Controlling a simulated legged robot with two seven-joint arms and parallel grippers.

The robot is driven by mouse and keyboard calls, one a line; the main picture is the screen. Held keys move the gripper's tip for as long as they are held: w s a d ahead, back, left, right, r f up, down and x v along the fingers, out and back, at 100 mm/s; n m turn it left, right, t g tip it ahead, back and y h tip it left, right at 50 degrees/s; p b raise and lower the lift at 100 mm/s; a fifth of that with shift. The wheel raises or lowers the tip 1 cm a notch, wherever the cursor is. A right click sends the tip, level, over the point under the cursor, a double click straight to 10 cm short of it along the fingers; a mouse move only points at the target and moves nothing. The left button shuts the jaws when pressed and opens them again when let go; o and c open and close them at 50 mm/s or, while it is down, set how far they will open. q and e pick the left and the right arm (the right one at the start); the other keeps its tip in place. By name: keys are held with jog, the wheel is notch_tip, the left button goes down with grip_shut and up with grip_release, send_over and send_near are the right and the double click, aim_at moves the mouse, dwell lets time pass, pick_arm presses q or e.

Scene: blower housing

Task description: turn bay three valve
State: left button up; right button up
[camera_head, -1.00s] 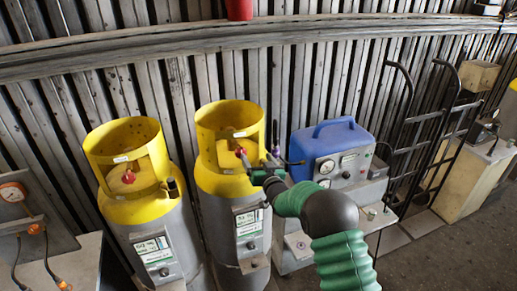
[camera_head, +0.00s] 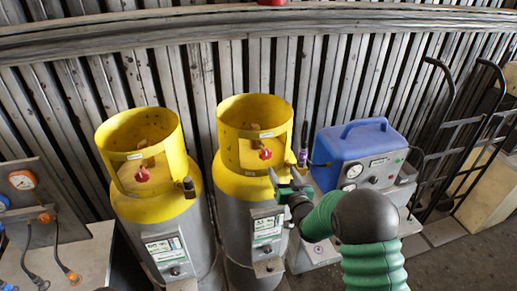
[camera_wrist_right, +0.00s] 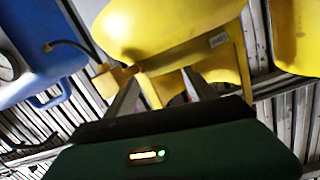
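Two grey cylinders with yellow collars stand side by side in the head view, a left cylinder (camera_head: 148,205) and a right cylinder (camera_head: 243,188). Each has a red valve knob inside its collar: the left knob (camera_head: 142,174) and the right knob (camera_head: 265,154). I cannot tell which is bay three. My right gripper (camera_head: 277,180) is in front of the right cylinder's collar, below and right of its knob, apart from the knob. In the right wrist view its fingers (camera_wrist_right: 163,88) are spread with nothing held between them, and yellow collar parts lie beyond. My left gripper is not in view.
A blue case (camera_head: 355,148) stands right of the cylinders, with a purple-tipped fitting (camera_head: 303,145) beside the right collar. A black hand truck (camera_head: 455,150) is farther right. A gauge panel (camera_head: 22,190) with cables is at far left. A ribbed wall closes the back.

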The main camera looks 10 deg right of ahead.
pick_arm(q)
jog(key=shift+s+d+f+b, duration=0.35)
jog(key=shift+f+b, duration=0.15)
jog(key=shift+b, duration=0.1)
pick_arm(e)
jog(key=s+d, duration=0.1)
jog(key=s, duration=1.1)
jog(key=shift+s+d+r, duration=0.25)
jog(key=shift+s+r, duration=0.05)
jog(key=shift+s, duration=0.1)
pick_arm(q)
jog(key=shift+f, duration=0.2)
